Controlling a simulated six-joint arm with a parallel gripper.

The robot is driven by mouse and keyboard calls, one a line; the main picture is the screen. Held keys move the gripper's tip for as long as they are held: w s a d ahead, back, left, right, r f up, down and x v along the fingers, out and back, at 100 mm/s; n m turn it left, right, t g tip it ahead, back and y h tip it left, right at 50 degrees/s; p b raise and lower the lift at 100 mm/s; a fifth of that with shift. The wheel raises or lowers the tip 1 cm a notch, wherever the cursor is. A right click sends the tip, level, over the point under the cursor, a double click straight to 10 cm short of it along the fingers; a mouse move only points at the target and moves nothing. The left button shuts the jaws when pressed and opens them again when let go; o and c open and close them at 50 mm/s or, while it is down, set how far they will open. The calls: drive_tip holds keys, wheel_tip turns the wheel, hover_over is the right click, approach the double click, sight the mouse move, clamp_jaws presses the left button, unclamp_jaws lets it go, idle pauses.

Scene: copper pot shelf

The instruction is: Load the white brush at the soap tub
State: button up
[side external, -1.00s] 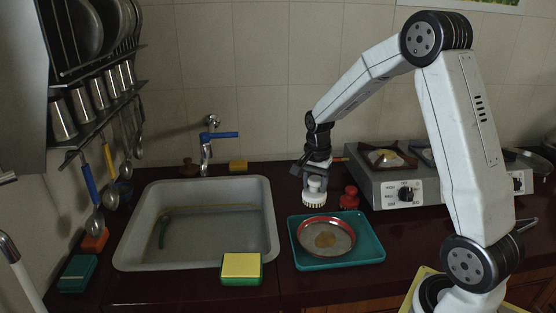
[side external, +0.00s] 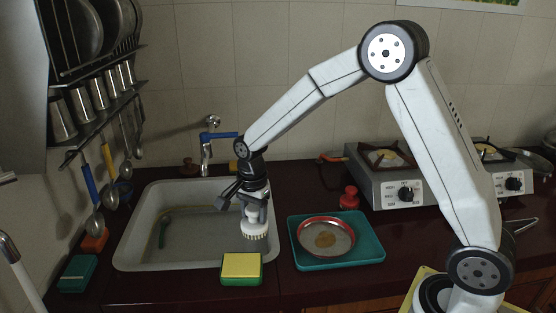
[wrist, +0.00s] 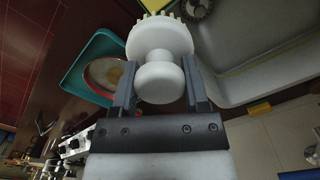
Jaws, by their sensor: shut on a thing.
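The white brush (side external: 255,228), with a round knob and bristles pointing down, is in my gripper (side external: 256,203). In the wrist view, the two fingers of my gripper (wrist: 160,88) stand either side of the knob of the white brush (wrist: 160,55). The brush hangs upright over the right side of the sink, apart from the tub. A green tub with a yellow top (side external: 241,267), which looks like the soap tub, stands at the sink's front edge, below and slightly left of the brush. A yellow part at the top of the wrist view (wrist: 238,8) seems to be it.
The grey sink (side external: 132,232) holds a green item (side external: 163,232). A teal tray (side external: 372,254) with a stained, red-rimmed plate (side external: 312,229) lies to the right, a red knobbed item (side external: 349,197) behind it. The blue-handled tap (side external: 206,150) and a stove (side external: 372,182) stand at the back.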

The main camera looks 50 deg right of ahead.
drive_tip(key=a, duration=0.5)
drive_tip(key=shift+w+a+f, duration=0.1)
drive_tip(key=shift+a+f, duration=0.1)
drive_tip(key=shift+f, duration=0.05)
drive_tip(key=shift+f, duration=2.95)
drive_tip(key=shift+f, duration=0.5)
wheel_tip(320, 180, up, 7)
idle(1.1)
drive_tip(key=shift+d, duration=0.1)
idle(0.5)
